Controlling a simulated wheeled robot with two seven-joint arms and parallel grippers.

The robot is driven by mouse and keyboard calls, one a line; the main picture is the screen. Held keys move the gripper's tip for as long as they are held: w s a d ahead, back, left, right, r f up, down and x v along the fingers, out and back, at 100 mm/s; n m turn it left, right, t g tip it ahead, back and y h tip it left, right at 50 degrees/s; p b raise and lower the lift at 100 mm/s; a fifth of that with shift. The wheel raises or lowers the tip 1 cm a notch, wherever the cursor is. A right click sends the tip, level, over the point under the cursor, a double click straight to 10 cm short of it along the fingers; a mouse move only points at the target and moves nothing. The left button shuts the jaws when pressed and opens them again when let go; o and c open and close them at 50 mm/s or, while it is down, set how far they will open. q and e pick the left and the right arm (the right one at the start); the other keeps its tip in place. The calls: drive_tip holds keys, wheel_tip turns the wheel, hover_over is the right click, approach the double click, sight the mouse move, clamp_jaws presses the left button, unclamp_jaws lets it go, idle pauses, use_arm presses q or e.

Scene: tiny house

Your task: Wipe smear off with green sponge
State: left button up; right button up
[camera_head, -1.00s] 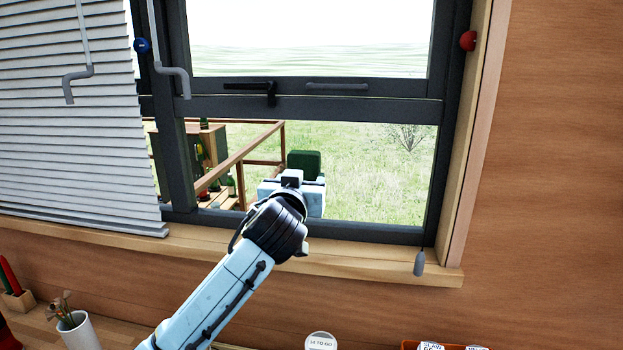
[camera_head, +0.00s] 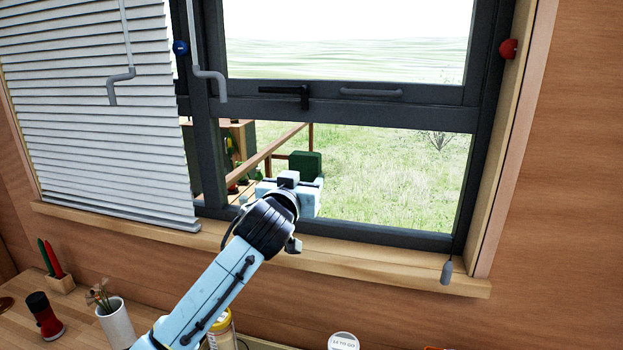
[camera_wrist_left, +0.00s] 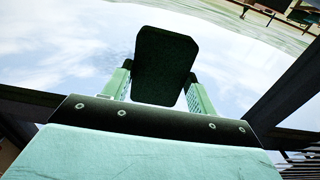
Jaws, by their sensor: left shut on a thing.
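The green sponge (camera_head: 305,165) is a dark green block in front of the lower window pane (camera_head: 390,185), near the pane's left part. My left gripper (camera_head: 293,183) is shut on it, with the sponge standing up beyond the fingers. In the left wrist view the sponge (camera_wrist_left: 165,62) sits between the two fingers, with its dark face toward the camera and sky behind. I cannot tell whether it touches the glass. No smear shows clearly in either view. My right gripper is not in view.
A dark window frame (camera_head: 350,232) and wooden sill (camera_head: 390,275) lie below the pane. White blinds (camera_head: 95,120) cover the left side. A black handle (camera_head: 288,92) sits on the crossbar. A white vase (camera_head: 115,322) and yellow-lidded jar (camera_head: 221,325) stand on the counter.

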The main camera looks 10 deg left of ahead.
use_arm(q)
drive_tip(key=shift+a, duration=0.65)
drive_tip(key=s+p, duration=0.2)
drive_tip(key=s, duration=0.4)
drive_tip(key=shift+p, duration=0.35)
drive_tip(key=shift+s, duration=0.1)
drive_tip(key=s+p, duration=0.1)
drive_tip(key=s, duration=0.1)
drive_tip(key=shift+s+a, duration=0.1)
drive_tip(key=shift+s, duration=0.3)
drive_tip(key=shift+w, duration=0.15)
